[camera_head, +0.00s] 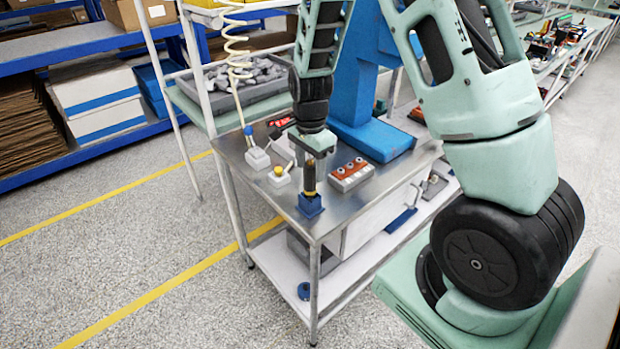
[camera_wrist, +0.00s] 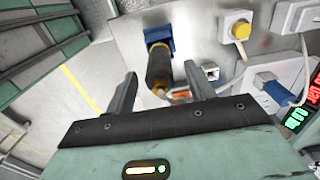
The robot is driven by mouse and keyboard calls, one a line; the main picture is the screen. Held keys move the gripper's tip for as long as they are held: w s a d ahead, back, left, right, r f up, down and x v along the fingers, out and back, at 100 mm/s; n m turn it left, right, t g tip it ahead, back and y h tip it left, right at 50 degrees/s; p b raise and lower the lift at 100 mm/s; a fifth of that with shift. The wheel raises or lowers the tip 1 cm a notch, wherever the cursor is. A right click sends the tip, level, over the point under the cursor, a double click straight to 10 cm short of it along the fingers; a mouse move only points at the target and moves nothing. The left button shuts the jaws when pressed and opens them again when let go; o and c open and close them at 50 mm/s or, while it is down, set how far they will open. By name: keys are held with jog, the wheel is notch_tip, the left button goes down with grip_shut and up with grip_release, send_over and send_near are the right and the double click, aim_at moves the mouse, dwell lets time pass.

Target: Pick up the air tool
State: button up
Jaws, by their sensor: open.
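The air tool (camera_head: 310,177) is a dark cylinder with yellow-brown ends, standing upright in a blue holder (camera_head: 310,206) at the near corner of the metal table. My gripper (camera_head: 311,155) is directly above it, pointing down. In the wrist view the tool (camera_wrist: 159,68) shows between my two spread fingers (camera_wrist: 160,88), with the blue holder (camera_wrist: 158,36) beyond it. The jaws are open and grip nothing. Whether a finger touches the tool cannot be told.
A box with a yellow button (camera_head: 279,176) and a box with a blue-tipped plug (camera_head: 257,159) stand left of the tool. An orange-topped block (camera_head: 351,174) is at its right. A blue stand (camera_head: 372,138) rises behind. Floor left of the table is clear.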

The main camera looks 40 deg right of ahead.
jog(key=shift+f, duration=0.95)
jog(key=c, duration=1)
jog(key=shift+c, duration=0.2)
jog(key=shift+r, duration=0.15)
